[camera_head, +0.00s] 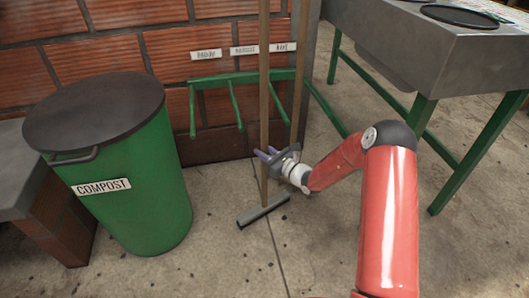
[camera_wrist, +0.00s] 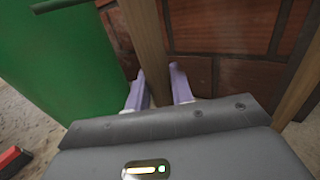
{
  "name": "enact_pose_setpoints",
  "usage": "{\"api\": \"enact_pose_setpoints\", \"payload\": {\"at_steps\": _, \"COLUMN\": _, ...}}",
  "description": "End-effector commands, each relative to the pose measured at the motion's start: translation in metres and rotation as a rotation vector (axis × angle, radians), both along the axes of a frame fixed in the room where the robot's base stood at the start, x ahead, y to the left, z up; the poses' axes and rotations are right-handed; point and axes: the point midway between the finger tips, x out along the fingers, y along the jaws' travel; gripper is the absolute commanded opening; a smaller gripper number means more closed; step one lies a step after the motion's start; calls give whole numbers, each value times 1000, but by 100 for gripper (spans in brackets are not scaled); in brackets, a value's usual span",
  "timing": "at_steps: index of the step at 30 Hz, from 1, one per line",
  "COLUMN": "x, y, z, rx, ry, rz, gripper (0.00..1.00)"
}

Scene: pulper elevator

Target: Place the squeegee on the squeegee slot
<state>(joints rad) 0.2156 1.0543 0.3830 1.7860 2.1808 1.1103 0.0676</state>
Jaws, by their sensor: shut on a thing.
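The squeegee (camera_head: 264,110) has a long, near-upright wooden handle and a flat grey head at floor level, in front of the green wall rack (camera_head: 215,80). My gripper (camera_head: 267,154) is shut on the lower part of the handle. In the wrist view, the handle (camera_wrist: 148,45) runs between the two purple fingers (camera_wrist: 158,86). The rack has several downward-slanting pegs under three white labels. The middle label (camera_head: 243,50) is too small to read surely. The handle passes in front of the rack's right part; I cannot tell whether it touches.
A green compost bin (camera_head: 150,195) stands on the left, beside a low bench (camera_head: 45,180). Another wooden handle (camera_head: 300,75) stands at the rack's right end. A metal table (camera_head: 430,60) with green legs is on the right. The floor in front is clear.

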Motion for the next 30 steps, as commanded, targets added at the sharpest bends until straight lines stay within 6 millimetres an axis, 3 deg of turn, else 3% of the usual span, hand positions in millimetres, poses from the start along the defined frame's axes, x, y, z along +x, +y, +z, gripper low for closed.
{"api": "enact_pose_setpoints", "payload": {"at_steps": 5, "x": 0, "y": 0, "z": -1, "rx": 2, "ry": -3, "rz": 0, "gripper": 0}}
{"api": "enact_pose_setpoints", "payload": {"at_steps": 6, "x": 0, "y": 0, "z": -3, "rx": -1, "ry": 1, "rz": -1, "gripper": 24}}
{"api": "enact_pose_setpoints", "payload": {"at_steps": 11, "x": 0, "y": 0, "z": -3, "rx": -1, "ry": 1, "rz": 0, "gripper": 45}}
{"api": "enact_pose_setpoints", "payload": {"at_steps": 21, "x": 0, "y": 0, "z": 3, "rx": 0, "ry": 0, "rz": 0, "gripper": 45}}
{"api": "enact_pose_setpoints", "payload": {"at_steps": 30, "x": -34, "y": -42, "z": 1, "rx": 0, "ry": 3, "rz": -3, "gripper": 45}}
